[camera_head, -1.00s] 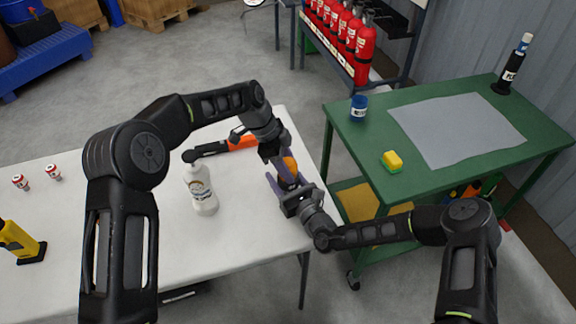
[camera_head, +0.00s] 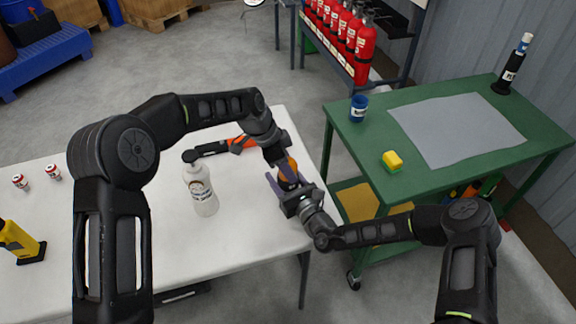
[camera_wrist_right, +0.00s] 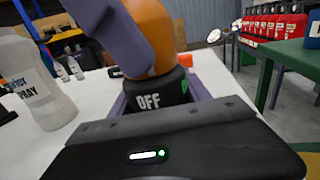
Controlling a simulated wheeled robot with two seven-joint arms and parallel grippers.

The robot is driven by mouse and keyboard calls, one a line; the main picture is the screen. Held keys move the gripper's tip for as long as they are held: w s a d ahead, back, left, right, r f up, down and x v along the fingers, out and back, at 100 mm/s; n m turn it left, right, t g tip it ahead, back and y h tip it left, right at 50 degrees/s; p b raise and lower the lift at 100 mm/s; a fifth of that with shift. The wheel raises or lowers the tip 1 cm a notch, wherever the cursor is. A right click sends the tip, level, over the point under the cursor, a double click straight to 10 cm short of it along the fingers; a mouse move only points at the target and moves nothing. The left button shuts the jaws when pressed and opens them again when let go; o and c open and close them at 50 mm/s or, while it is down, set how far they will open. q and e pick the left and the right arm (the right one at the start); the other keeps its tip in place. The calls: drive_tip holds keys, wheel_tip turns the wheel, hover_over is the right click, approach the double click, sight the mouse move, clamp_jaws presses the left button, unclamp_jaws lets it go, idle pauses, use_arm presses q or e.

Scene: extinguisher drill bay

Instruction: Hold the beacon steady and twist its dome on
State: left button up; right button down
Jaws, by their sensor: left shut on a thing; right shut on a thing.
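The beacon stands at the right end of the white table. In the right wrist view its black base (camera_wrist_right: 158,97), marked OFF, sits between the purple fingers of my right gripper (camera_wrist_right: 160,103). My right gripper also shows in the head view (camera_head: 286,186), low on the beacon and shut on the base. The orange dome (camera_wrist_right: 154,30) is directly above the base; a bit of the dome (camera_head: 289,166) shows in the head view. My left gripper (camera_head: 282,164) comes from above and is shut on the dome. Its purple finger covers part of the dome, and I cannot tell how the seam sits.
A white spray bottle (camera_head: 201,190) stands left of the beacon. An orange and black tool (camera_head: 240,144) lies behind.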

use_arm(q)
drive_tip(key=n+t, duration=0.1)
drive_tip(key=n, duration=0.2)
drive_tip(key=n+t+y, duration=0.1)
drive_tip(key=n, duration=0.2)
drive_tip(key=n+y, duration=0.1)
drive_tip(key=n, duration=0.2)
drive_tip(key=n+t+y, duration=0.1)
drive_tip(key=n, duration=0.1)
drive_tip(key=shift+n, duration=0.4)
drive_tip(key=o, duration=1.4)
drive_tip(key=shift+t, duration=0.3)
drive_tip(key=v, duration=1.2)
